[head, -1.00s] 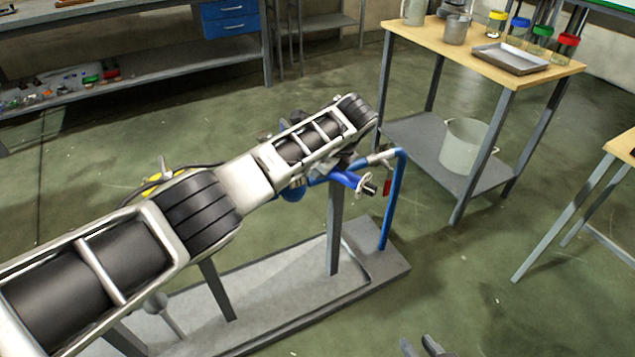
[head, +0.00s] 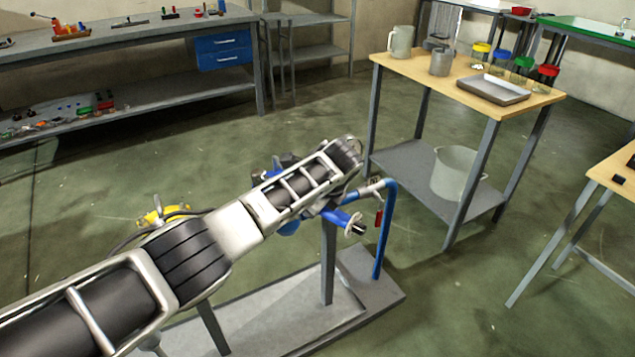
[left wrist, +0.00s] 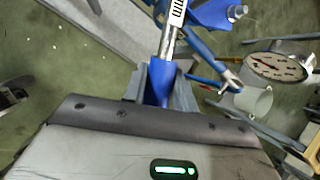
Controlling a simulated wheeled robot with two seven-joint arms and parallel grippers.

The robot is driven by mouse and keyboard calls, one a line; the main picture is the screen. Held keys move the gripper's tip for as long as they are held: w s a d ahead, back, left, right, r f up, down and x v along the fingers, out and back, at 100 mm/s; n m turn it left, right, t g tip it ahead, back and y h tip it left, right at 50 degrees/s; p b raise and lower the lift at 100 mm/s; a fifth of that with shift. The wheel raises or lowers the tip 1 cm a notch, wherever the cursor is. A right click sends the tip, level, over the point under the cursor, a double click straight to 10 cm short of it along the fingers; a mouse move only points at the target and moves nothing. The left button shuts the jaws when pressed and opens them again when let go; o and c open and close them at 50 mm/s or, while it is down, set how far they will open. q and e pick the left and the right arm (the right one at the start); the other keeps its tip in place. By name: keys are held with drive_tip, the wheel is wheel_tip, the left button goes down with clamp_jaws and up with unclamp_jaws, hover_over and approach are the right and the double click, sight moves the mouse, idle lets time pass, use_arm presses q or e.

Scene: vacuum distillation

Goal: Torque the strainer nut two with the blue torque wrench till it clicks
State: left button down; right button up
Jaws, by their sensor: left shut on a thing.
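My left gripper (left wrist: 158,78) is shut on the blue handle of the torque wrench (left wrist: 157,92) in the left wrist view. The wrench's metal shaft with a marked scale runs up from the jaws and out of the top edge. A blue fitting with a metal end (left wrist: 236,11) lies just right of the shaft. In the head view my left arm covers the wrench, the gripper and much of the blue pipework (head: 386,225). A blue branch with a metal end (head: 356,228) sticks out below the arm. I cannot tell which nut the wrench head sits on.
The pipe rig stands on a grey base tray (head: 372,285). A yellow part (head: 165,214) shows behind my arm. A wooden-topped table (head: 440,75) with jars and a pan stands right, a bucket (head: 457,172) on its shelf. A dial gauge (left wrist: 276,67) shows in the wrist view.

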use_arm(q)
drive_tip(key=shift+s+a+r+m+p, duration=0.35)
drive_tip(key=shift+s+r+p, duration=0.1)
drive_tip(key=shift+p, duration=0.7)
drive_tip(key=shift+s+f, duration=0.1)
drive_tip(key=shift+f, duration=0.3)
use_arm(e)
drive_tip(key=shift+s+d+r+g, duration=0.2)
drive_tip(key=shift+d+r+g, duration=0.15)
drive_tip(key=shift+r, duration=0.4)
